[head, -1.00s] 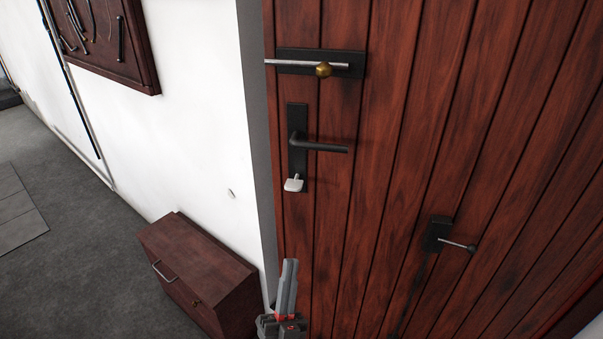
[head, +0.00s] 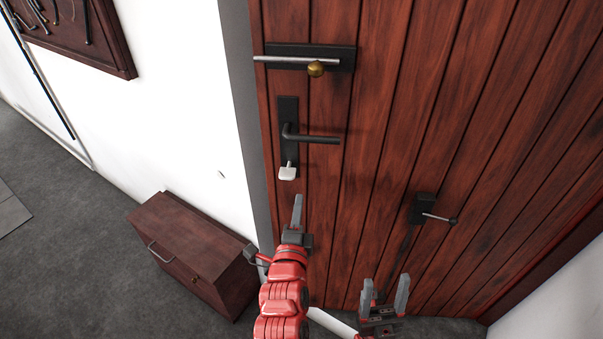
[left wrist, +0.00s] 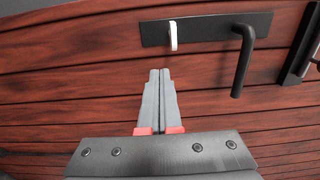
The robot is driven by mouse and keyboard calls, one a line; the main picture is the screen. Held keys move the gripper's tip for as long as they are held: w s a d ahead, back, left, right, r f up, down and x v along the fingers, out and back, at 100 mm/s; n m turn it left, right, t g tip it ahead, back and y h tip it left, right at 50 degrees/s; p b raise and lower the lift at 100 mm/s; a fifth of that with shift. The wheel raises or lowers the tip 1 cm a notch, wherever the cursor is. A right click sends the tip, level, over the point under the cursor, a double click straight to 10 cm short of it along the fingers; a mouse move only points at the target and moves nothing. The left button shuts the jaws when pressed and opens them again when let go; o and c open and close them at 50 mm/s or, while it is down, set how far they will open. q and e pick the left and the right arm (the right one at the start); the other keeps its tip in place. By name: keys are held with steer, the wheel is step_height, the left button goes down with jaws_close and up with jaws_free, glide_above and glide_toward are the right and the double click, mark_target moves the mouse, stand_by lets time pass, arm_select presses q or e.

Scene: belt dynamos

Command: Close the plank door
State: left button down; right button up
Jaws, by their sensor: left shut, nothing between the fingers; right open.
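The plank door (head: 400,130) is reddish-brown wood and stands in the grey frame; I cannot tell whether it is fully flush. It carries a sliding bolt with a brass knob (head: 316,69), a black lever handle (head: 312,138) with a white key or thumb-turn (head: 287,172) below it, and a small black latch (head: 424,210) lower right. My left gripper (head: 298,205) is shut and empty, just below the white piece and in front of the planks. In the left wrist view its closed fingertips (left wrist: 159,75) point toward the white piece (left wrist: 173,36), apart from it. My right gripper (head: 384,292) is open and empty, low before the door.
A dark wooden cabinet (head: 185,250) stands against the white wall (head: 170,110) left of the door. A board with hanging tools (head: 80,35) is on that wall. Grey floor (head: 70,220) lies clear at the left.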

mark_target(304, 169)
arm_select(q)
steer(key=w+p, duration=0.1)
steer(key=w, duration=0.1)
steer(key=w+p, duration=0.1)
steer(key=w, duration=0.2)
steer(key=w+d, duration=0.1)
steer(key=w, duration=0.2)
steer(key=shift+w+d+r+p, duration=0.1)
steer(key=shift+w+r+p, duration=0.05)
steer(key=shift+p, duration=0.25)
steer(key=shift+w+d, duration=0.15)
steer(key=shift+w, duration=0.45)
